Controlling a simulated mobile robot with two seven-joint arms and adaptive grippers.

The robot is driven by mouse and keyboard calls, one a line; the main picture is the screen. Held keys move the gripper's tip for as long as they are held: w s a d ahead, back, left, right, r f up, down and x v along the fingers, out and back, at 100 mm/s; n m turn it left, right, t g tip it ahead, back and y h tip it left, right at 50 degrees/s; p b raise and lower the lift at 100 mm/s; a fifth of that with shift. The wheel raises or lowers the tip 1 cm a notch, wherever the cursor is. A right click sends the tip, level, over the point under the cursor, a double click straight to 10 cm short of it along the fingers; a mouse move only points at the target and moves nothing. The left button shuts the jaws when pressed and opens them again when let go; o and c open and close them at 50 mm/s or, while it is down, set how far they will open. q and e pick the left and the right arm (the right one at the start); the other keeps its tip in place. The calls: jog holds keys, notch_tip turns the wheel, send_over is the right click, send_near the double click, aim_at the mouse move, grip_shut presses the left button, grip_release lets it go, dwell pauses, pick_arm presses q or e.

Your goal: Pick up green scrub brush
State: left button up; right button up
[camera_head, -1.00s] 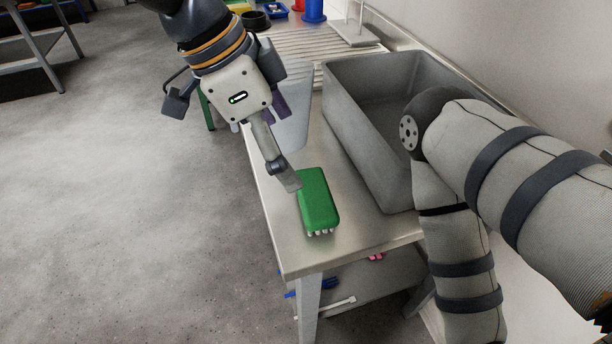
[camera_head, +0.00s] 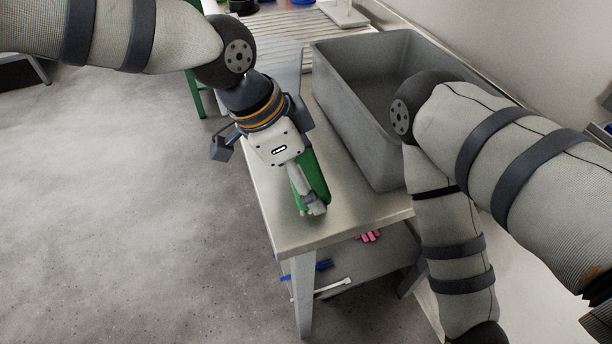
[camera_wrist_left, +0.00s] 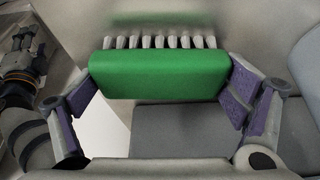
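The green scrub brush (camera_head: 317,178) lies on the near end of the metal table, green back up and bristles down. My left gripper (camera_head: 310,205) is over it and hides much of it in the head view. In the left wrist view the brush (camera_wrist_left: 160,74) lies between the two spread fingers of my left gripper (camera_wrist_left: 163,90), its pale bristles at the far side. The purple pads are very close to its two ends; I cannot tell whether they touch.
A grey basin (camera_head: 350,110) stands on the metal table (camera_head: 300,236) just behind the brush. A pale translucent container (camera_head: 277,62) stands behind my left gripper. My right arm is bent in front of the basin. Pink and blue items lie on the lower shelf (camera_head: 375,262).

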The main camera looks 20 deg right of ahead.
aim_at(314, 169)
pick_arm(q)
notch_tip(314, 169, up, 4)
jog(key=shift+f, duration=0.25)
jog(key=s+r, duration=0.1)
jog(key=s+a+r+p, duration=0.1)
jog(key=r, duration=0.1)
jog(key=s+r, duration=0.1)
jog(key=r, duration=0.1)
jog(key=shift+s+a, duration=0.25)
jog(key=shift+a, duration=0.1)
jog(key=s+a+r+p, duration=0.2)
jog(key=s+a+r, duration=0.2)
jog(key=s, duration=0.5)
jog(key=shift+s+a+r, duration=0.15)
jog(key=shift+r, duration=0.1)
pick_arm(e)
jog(key=shift+t, duration=0.9)
jog(key=w+r, duration=0.4)
jog(key=shift+f, duration=0.1)
